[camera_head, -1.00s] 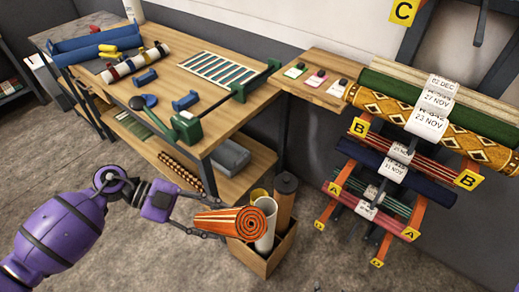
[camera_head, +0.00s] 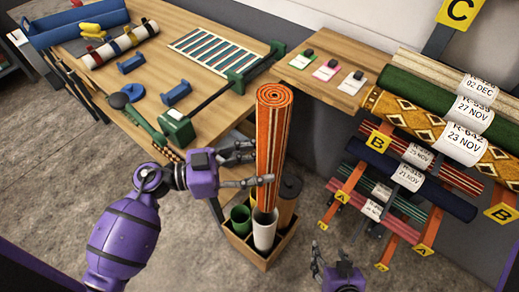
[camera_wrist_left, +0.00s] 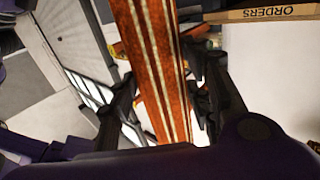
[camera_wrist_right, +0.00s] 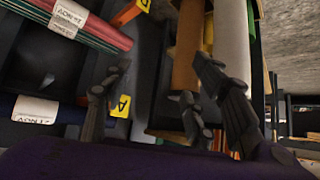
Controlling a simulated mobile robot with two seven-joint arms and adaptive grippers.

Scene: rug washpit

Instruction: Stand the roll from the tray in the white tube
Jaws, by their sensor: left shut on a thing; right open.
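The roll (camera_head: 271,125) is orange-red with pale and dark stripes and a spiral end on top. My left gripper (camera_head: 258,166) is shut on it and holds it nearly upright. In the left wrist view the striped roll (camera_wrist_left: 152,65) runs between the fingers. The white tube (camera_head: 264,236) stands in a wooden box under the roll. The roll's lower end is at the tube's mouth; I cannot tell whether it is inside or just above. My right gripper (camera_head: 333,272) is open and empty, low and right of the box.
The wooden box (camera_head: 243,250) also holds a green tube (camera_head: 240,218) and a brown roll (camera_head: 288,200). The workbench (camera_head: 205,75) with tools stands behind left. A rack of labelled rolls (camera_head: 425,110) stands close on the right. The floor in front is clear.

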